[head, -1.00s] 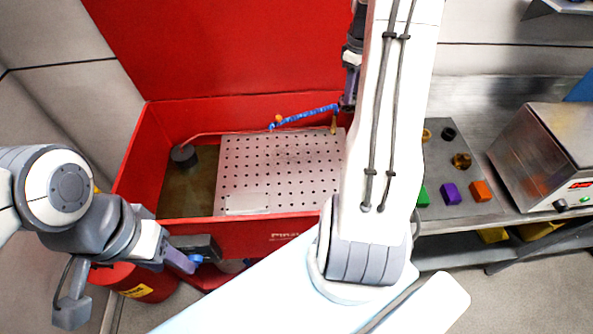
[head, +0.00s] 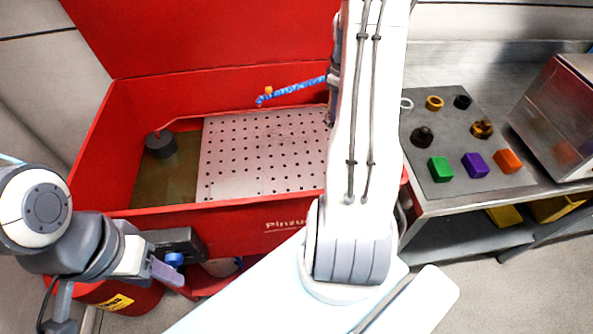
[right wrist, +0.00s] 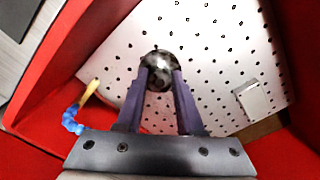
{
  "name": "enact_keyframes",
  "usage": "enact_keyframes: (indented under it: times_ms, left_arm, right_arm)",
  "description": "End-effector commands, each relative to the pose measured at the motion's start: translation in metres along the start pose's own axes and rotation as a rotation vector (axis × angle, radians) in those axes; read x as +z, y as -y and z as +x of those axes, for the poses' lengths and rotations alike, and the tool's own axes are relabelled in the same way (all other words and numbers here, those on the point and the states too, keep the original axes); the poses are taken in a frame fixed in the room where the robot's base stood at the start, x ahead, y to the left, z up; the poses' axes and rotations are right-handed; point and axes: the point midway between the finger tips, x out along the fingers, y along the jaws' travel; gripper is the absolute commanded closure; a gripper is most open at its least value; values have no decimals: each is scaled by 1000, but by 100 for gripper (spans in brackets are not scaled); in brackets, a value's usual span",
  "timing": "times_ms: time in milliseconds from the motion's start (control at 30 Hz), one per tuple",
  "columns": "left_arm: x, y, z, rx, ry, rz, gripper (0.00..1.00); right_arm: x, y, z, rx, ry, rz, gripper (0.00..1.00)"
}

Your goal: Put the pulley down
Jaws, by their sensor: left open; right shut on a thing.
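The pulley (right wrist: 158,58), a dark, shiny, mottled metal piece, shows in the right wrist view between the purple fingers of my right gripper (right wrist: 160,78). The fingers are shut on it, with the perforated plate behind it; I cannot tell whether it touches the plate. In the head view, my right arm hides the pulley and nearly all of that gripper. My left gripper (head: 166,270) is open and empty, low in front of the red basin's front wall.
The red basin (head: 240,217) holds the perforated plate (head: 262,155), a dark cylinder (head: 160,144) and a blue hose (head: 290,90). At right, a grey mat (head: 445,205) carries rings, dark and brass parts, and green, purple and orange blocks. A metal box (head: 562,115) stands beside it.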

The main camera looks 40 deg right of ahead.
Motion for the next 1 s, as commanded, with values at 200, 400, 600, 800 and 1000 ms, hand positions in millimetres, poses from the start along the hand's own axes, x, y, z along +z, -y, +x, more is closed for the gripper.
enact_keyframes:
  times_ms: [200, 400, 600, 800, 1000]
  left_arm:
    - [0, 1, 8, 0, -1, 0, 50]
    - [0, 0, 1, 0, -1, 0, 50]
    - [0, 0, -5, 0, -1, 0, 50]
    - [-1, 0, -7, 0, -1, 0, 50]
    - [-1, -1, -11, 0, -1, 0, 50]
  right_arm:
    - [-8, 11, 24, 0, 0, -6, 100]
    - [-33, 48, 49, -2, 2, -11, 100]
    - [-56, 83, 74, 0, 1, -8, 100]
    - [-67, 98, 86, 2, -1, -5, 100]
    - [-67, 100, 112, -1, 2, -3, 100]
